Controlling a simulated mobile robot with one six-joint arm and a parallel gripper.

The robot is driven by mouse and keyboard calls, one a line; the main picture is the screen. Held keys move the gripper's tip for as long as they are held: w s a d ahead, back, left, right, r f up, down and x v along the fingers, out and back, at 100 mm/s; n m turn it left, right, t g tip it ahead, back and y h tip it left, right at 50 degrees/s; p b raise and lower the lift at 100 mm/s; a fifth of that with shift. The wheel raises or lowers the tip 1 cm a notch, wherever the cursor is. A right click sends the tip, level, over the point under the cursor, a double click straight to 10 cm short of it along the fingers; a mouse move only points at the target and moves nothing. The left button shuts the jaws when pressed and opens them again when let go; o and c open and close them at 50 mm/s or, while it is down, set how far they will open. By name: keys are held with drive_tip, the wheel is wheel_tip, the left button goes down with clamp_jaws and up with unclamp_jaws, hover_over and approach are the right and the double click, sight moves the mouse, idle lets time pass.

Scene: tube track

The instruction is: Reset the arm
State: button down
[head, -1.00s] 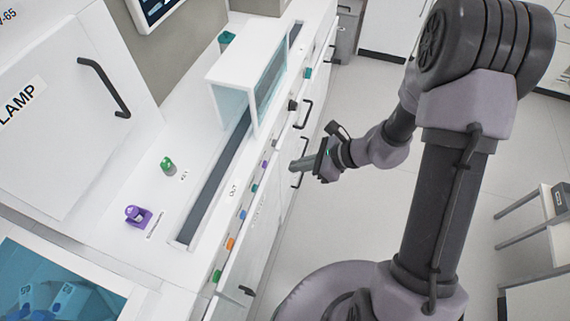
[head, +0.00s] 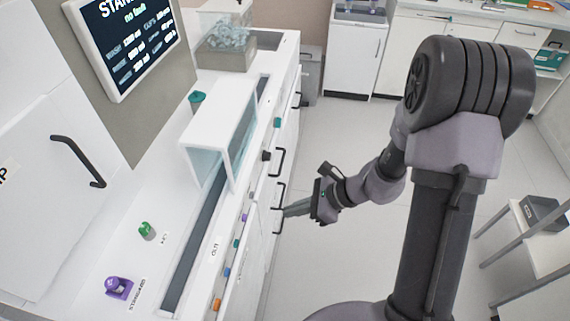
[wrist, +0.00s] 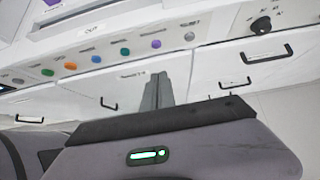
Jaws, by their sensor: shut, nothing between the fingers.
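My gripper (head: 290,210) is at the end of my arm in the head view, beside the front of the white machine bench (head: 262,225). Its fingers point left toward the bench front, near a dark handle. In the wrist view the gripper (wrist: 157,84) shows its fingers together, with nothing between them. Behind the fingertips is the bench front with a row of coloured buttons (wrist: 125,52). I cannot tell from the frames whether the fingertips touch the bench front.
A green knob (head: 147,230) and a purple part (head: 119,287) sit on the bench top. A clear-sided cover (head: 215,135) stands over the dark track. A screen (head: 125,40) hangs at the upper left. Open floor (head: 345,130) lies right of the bench, with a grey-framed table (head: 535,240) far right.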

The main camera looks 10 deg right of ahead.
drive_tip(key=s+r+n+t+h, duration=0.1)
drive_tip(key=s+r+n+h, duration=0.2)
drive_tip(key=s+r+n, duration=0.5)
drive_tip(key=s+d+r+n+t+h, duration=0.1)
drive_tip(key=s+r+n+h, duration=0.3)
drive_tip(key=s+r+n, duration=0.4)
wheel_tip(320, 180, up, 7)
drive_tip(key=shift+r+n+t, duration=0.15)
drive_tip(key=shift+n+t, duration=0.15)
drive_tip(key=shift+n, duration=0.4)
